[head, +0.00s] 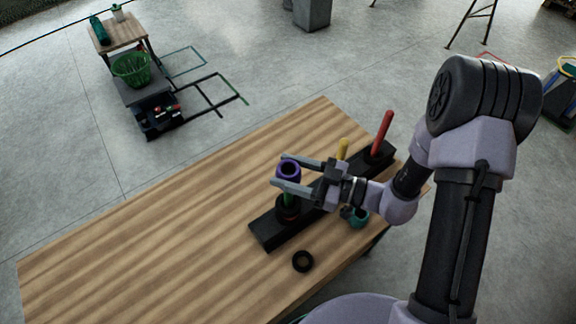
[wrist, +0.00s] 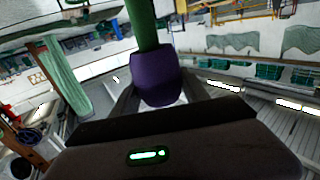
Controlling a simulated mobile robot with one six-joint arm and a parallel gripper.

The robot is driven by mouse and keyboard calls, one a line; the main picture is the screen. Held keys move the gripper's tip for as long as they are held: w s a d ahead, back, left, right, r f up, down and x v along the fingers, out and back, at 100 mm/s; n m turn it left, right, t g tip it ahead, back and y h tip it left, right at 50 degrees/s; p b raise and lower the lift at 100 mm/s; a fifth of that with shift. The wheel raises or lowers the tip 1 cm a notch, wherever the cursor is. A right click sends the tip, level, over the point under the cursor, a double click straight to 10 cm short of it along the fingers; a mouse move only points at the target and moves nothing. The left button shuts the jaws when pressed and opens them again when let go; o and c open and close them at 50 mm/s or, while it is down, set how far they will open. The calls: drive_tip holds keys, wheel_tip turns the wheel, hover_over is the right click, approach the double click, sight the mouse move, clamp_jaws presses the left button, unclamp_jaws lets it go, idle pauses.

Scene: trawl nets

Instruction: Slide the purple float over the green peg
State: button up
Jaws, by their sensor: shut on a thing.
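The purple float (head: 289,166) is a short hollow cylinder, held upright with its open top showing in the head view. My gripper (head: 287,172) is shut on it, one finger on each side. The green peg (head: 288,199) shows directly below the float and stands on the black base (head: 268,234). In the wrist view the green peg (wrist: 141,24) meets one end of the purple float (wrist: 157,77). The peg's tip is hidden, so I cannot tell how far it is inside the float. A dark ring (head: 287,213) sits around the peg's foot.
A yellow peg (head: 342,149) and a taller red peg (head: 382,133) stand further along the base. A black ring (head: 302,261) lies on the wooden table (head: 150,240). A teal piece (head: 359,217) is beside the base, near my arm. The table's left side is clear.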

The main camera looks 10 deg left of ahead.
drive_tip(key=shift+f, duration=0.55)
drive_tip(key=o, duration=1.4)
drive_tip(key=shift+o, duration=0.2)
drive_tip(key=s+d+p, duration=0.2)
drive_tip(key=d, duration=1.5)
drive_tip(key=shift+d, duration=0.15)
